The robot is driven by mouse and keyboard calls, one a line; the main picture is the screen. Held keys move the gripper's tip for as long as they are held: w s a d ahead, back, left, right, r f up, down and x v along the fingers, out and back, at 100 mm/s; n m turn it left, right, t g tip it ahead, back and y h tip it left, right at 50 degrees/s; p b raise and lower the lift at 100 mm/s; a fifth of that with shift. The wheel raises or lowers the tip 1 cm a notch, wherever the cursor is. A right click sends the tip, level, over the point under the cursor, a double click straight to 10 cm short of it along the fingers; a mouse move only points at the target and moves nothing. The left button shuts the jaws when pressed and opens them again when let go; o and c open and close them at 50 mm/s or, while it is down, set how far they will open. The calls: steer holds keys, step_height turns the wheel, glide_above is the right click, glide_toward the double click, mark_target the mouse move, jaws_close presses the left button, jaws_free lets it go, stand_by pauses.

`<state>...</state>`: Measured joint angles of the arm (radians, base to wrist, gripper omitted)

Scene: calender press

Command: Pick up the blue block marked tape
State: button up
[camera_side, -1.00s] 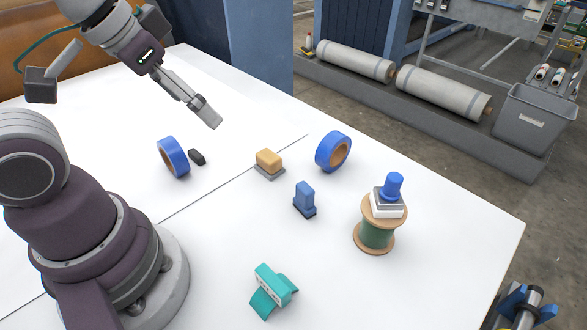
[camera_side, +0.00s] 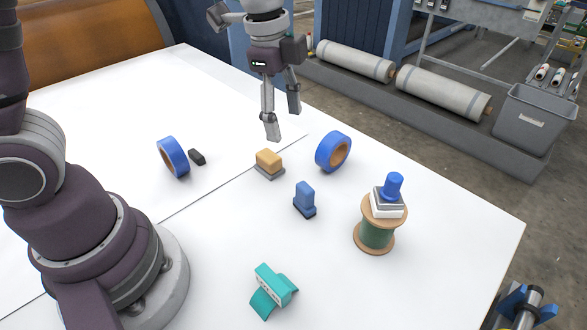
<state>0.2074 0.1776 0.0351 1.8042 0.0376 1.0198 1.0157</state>
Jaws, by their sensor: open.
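A small blue block (camera_side: 304,195) stands upright on a dark base near the middle of the white table. I cannot make out any marking on it. My gripper (camera_side: 283,124) is open and empty, pointing down in the air, up and left of the blue block in the picture. Two blue tape rolls with tan cores also show: one roll (camera_side: 341,137) stands right of my gripper, the other roll (camera_side: 167,151) further left.
A green spool (camera_side: 377,235) carries a white and grey stamp with a blue knob (camera_side: 394,184). A teal labelled piece (camera_side: 265,302) lies in front. A small black piece (camera_side: 197,157) lies beside the left roll.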

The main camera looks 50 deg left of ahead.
mark_target(305, 187)
steer(key=d+f+m, duration=0.1)
steer(key=w+f+m+g, duration=0.1)
steer(key=f+m, duration=0.1)
steer(key=w+d+f+m, duration=0.1)
steer(key=f+m, duration=0.1)
steer(key=shift+w+d+g, duration=0.25)
steer(key=shift+d+g, duration=0.05)
steer(key=shift+m, duration=0.3)
steer(key=f, duration=1)
steer(key=shift+a+f, duration=0.3)
jaws_close()
